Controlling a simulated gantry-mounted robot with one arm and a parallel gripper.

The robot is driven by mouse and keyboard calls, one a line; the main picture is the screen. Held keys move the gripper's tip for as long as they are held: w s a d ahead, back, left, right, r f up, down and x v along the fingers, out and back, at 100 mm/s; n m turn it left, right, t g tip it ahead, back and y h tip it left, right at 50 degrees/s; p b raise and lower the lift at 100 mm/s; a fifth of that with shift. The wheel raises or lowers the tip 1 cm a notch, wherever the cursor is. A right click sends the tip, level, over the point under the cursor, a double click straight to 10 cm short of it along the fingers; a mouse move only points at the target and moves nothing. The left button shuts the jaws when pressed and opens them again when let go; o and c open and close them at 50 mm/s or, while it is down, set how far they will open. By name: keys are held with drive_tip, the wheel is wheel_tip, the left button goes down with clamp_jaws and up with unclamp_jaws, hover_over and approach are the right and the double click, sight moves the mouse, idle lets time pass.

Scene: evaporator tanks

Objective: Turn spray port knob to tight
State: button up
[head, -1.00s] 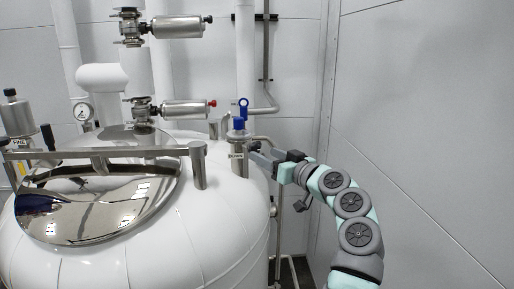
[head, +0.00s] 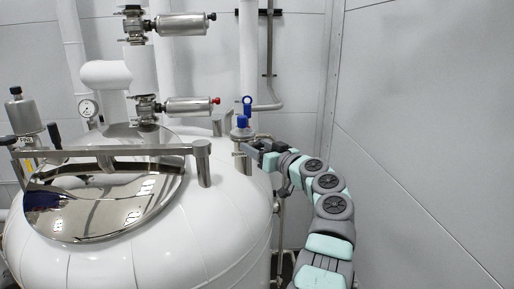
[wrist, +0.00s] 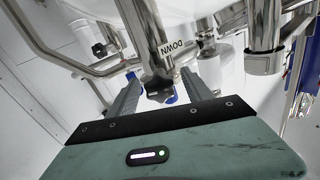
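The spray port (head: 241,140) is a short steel fitting on the right side of the white tank, with blue parts (head: 242,122) on top. In the wrist view the port's steel pipe (wrist: 146,40) carries a label reading DOWN. A dark knob (wrist: 160,91) sits at the pipe's near end, with bits of blue behind it. My gripper (head: 256,149) is at the port's right side, below the blue parts. In the wrist view my gripper (wrist: 158,84) is open, with one finger on each side of the dark knob. Contact between fingers and knob cannot be told.
The white tank (head: 150,262) has a shiny domed lid (head: 95,205) with a steel bar and post (head: 203,165) left of the port. Steel pipes (wrist: 45,45) run close around the gripper in the wrist view. A grey wall (head: 430,120) stands at right, with free room before it.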

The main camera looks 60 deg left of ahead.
clamp_jaws()
idle(0.4)
